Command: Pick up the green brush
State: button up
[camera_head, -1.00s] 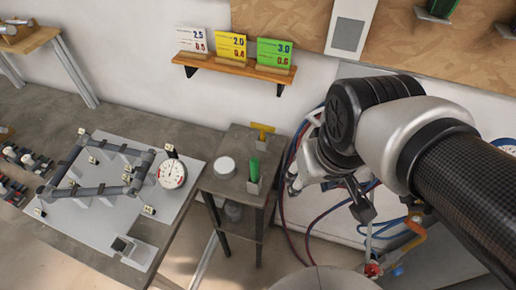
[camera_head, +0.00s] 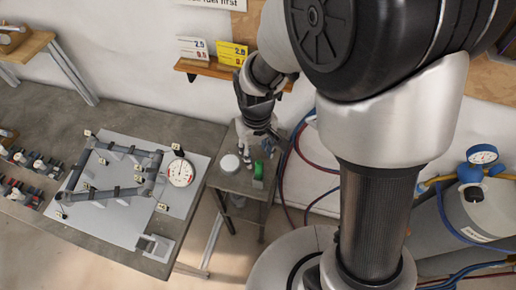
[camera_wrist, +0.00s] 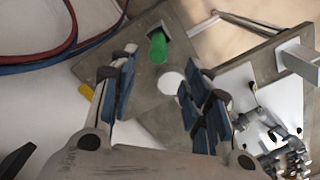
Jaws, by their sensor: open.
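The green brush (camera_head: 259,171) stands upright in a small grey holder on the small side table (camera_head: 228,183). It also shows in the wrist view (camera_wrist: 157,48) as a green cylinder at the top, beyond my fingertips. My gripper (camera_head: 262,148) is above the back of that table, just behind the brush in the head view. In the wrist view my gripper (camera_wrist: 158,82) has its blue-padded fingers spread wide, with nothing held between them. The brush is apart from both fingers.
A white round lid (camera_head: 230,164) sits left of the brush on the side table. A yellow piece (camera_wrist: 86,91) shows beside the left finger. The workbench with a frame jig (camera_head: 110,175) and dial gauge (camera_head: 181,172) stands left. Red and blue hoses (camera_wrist: 40,60) hang near the wall.

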aim_at(259, 170)
notch_tip(259, 170, down, 5)
jog(key=shift+f+b, duration=0.1)
jog(key=shift+b, duration=0.4)
jog(key=shift+s+d+f+b, duration=0.15)
jog(key=shift+f+b, duration=0.25)
jog(key=shift+f, duration=0.95)
jog(key=shift+d+f+b, duration=0.1)
jog(key=shift+f+b, duration=0.3)
jog(key=shift+f, duration=0.9)
grip_shut()
